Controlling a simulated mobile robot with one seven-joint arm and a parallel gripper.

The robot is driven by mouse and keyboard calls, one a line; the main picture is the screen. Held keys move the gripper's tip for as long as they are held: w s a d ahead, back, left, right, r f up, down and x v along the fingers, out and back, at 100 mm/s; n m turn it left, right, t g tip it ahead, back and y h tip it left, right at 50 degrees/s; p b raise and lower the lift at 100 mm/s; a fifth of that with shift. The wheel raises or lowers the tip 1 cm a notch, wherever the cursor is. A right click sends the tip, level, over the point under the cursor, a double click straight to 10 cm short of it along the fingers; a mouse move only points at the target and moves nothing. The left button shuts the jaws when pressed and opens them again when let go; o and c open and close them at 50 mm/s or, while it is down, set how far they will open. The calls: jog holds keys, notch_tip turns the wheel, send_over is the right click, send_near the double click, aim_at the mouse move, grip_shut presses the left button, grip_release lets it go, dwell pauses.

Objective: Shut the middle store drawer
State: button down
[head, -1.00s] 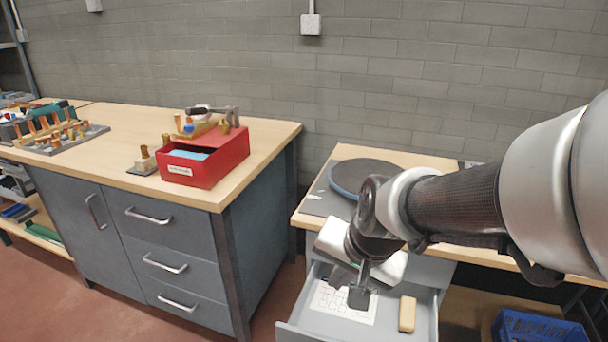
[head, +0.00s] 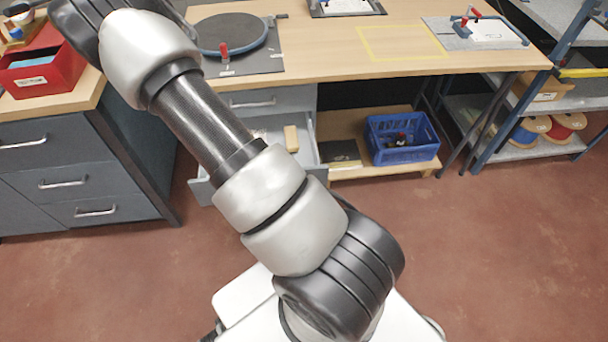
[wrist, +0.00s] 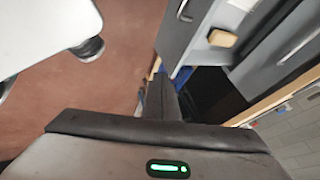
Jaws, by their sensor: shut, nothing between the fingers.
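The store drawer (head: 312,150) under the right-hand bench stands pulled out, below a closed drawer with a bar handle (head: 250,103). A pale wooden block (head: 291,138) lies in the open drawer; my arm hides much of the drawer's left part and front. In the wrist view the open drawer's grey front panel (wrist: 184,30) and the block (wrist: 222,38) show at the top. My gripper (wrist: 168,95) shows there as dark, shut fingers, apparently apart from the drawer. In the head view the arm reaches to the upper left and the fingers cannot be made out.
A blue crate (head: 402,140) stands on the low shelf right of the drawer. A grey cabinet with a red box (head: 40,70) on top is at left. A round dark plate (head: 230,35) lies on the bench. The red floor (head: 480,240) in front is open.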

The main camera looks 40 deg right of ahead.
jog(key=b, duration=0.2)
send_near(315, 173)
notch_tip(315, 173, down, 4)
jog(key=s, duration=0.2)
jog(key=shift+w+d+r, duration=0.15)
jog(key=shift+w+d, duration=0.4)
jog(key=shift+w, duration=0.2)
jog(key=shift+w+d+r, duration=0.1)
jog(key=shift+w+d, duration=0.5)
jog(key=shift+w, duration=0.1)
